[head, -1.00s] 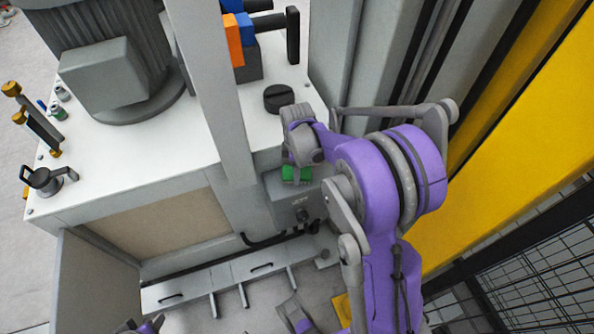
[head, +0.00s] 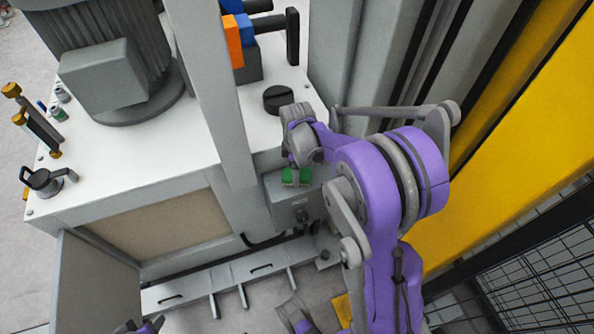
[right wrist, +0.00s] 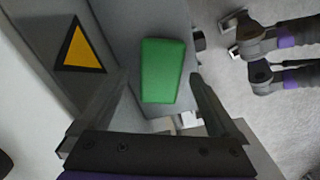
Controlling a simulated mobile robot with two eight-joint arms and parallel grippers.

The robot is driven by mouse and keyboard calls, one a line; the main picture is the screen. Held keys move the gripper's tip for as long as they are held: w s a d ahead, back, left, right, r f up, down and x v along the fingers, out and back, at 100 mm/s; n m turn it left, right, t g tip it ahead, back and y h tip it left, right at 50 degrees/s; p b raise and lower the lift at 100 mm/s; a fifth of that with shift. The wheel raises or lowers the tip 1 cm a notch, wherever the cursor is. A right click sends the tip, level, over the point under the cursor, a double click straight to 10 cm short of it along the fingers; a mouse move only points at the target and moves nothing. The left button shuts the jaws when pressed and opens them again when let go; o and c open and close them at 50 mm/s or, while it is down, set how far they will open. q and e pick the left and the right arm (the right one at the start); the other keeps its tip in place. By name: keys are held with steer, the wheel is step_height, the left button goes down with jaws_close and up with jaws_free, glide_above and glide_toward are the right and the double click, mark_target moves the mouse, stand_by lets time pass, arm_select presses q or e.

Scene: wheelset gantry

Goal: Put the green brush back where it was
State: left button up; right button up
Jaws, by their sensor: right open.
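The green brush (head: 297,177) shows as a green block at the top of the grey box on the cabinet's front, partly covered by my right gripper (head: 297,168) in the head view. In the right wrist view the green brush (right wrist: 163,70) is upright in the picture against a grey surface. My right gripper (right wrist: 160,78) is open, with one finger on each side of the brush and visible gaps to it. Only bits of grey and purple arm show at the bottom edge of the head view, so the state of my left gripper is unclear.
The grey box (head: 285,213) is fixed to the front of the white-topped cabinet (head: 160,150). A grey post (head: 212,90) stands close to the left of my right gripper. A black knob (head: 278,99) is behind it. A yellow beam (head: 500,150) runs along the right.

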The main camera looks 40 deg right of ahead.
step_height(320, 180, up, 11)
steer(key=p, duration=0.1)
steer(key=s+a+m+t, duration=0.5)
steer(key=s+a+m, duration=0.5)
steer(key=s+a, duration=0.5)
steer(key=shift+s+a+f, duration=0.2)
steer(key=shift+s+f, duration=0.25)
steer(key=shift+s, duration=0.25)
